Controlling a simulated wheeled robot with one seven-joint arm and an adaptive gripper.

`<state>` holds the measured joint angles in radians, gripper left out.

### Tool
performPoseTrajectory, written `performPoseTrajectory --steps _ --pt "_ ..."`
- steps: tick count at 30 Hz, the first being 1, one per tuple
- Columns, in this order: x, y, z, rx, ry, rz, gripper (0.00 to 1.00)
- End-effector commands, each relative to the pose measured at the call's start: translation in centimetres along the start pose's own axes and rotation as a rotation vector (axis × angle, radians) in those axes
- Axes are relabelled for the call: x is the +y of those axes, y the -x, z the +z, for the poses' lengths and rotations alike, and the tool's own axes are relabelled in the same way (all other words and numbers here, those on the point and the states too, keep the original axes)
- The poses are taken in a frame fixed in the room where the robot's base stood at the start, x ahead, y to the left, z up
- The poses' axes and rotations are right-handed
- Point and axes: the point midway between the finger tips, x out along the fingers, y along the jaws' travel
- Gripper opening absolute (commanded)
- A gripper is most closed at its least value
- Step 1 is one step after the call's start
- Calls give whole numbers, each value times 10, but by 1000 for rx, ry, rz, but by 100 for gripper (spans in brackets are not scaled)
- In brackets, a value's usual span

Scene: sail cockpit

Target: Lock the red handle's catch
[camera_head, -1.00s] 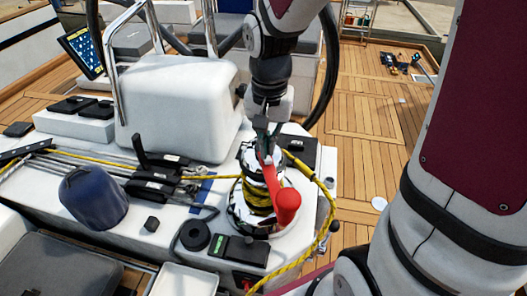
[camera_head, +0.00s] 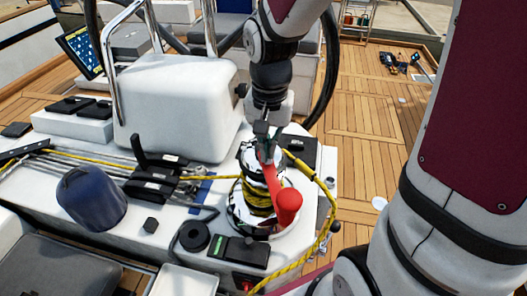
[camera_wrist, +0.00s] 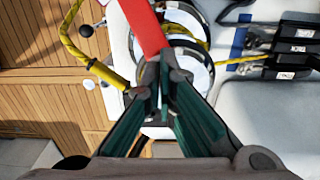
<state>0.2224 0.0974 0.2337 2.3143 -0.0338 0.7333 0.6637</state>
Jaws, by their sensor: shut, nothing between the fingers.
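The red handle (camera_head: 287,203) sits on top of the chrome winch (camera_head: 240,208), its knob toward the front right. In the wrist view the red arm of the handle (camera_wrist: 145,27) runs from the top edge down to my fingertips. My gripper (camera_head: 264,140) points down over the winch's top, at the inner end of the handle. In the wrist view my gripper (camera_wrist: 165,62) has its green-padded fingers together at the tips, with nothing visible between them. The tips are at or just above the handle's end; contact cannot be told. The catch is hidden behind the fingers.
A yellow rope (camera_head: 318,185) wraps the winch and runs off both ways. Black rope clutches (camera_head: 154,180) stand left of it, one lever raised. A blue capped drum (camera_head: 92,197) and a white housing (camera_head: 178,105) are nearby. Wooden deck lies open at right.

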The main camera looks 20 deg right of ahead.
Motion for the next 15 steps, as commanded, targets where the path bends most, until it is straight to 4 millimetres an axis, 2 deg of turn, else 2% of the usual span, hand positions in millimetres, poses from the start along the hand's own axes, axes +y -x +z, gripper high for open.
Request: performPoseTrajectory --steps 15 --pt "0 -7 0 1 0 -1 0"
